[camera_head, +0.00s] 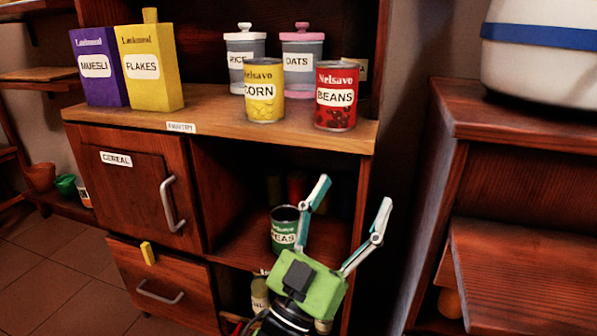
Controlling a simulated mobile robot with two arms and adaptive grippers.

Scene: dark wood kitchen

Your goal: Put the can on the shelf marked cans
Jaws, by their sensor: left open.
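A yellow corn can (264,103) and a red beans can (336,112) stand upright side by side on the cupboard's worktop (215,115). A green peas can (285,242) stands on the shelf (235,252) in the open compartment below, partly behind my gripper. Darker can-like shapes stand deeper in that compartment. A small label (262,272) on the shelf's front edge is mostly hidden, so its word cannot be read. My left gripper (354,192) is open and empty, its fingers pointing up in front of the compartment, below the beans can. My right gripper is not in view.
Rice (244,50) and oats (302,50) jars stand behind the cans. Muesli (97,68) and flakes (150,65) boxes stand at the left. The cereal door (135,185) is shut. A cabinet (520,180) stands close on the right. The middle of the worktop is clear.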

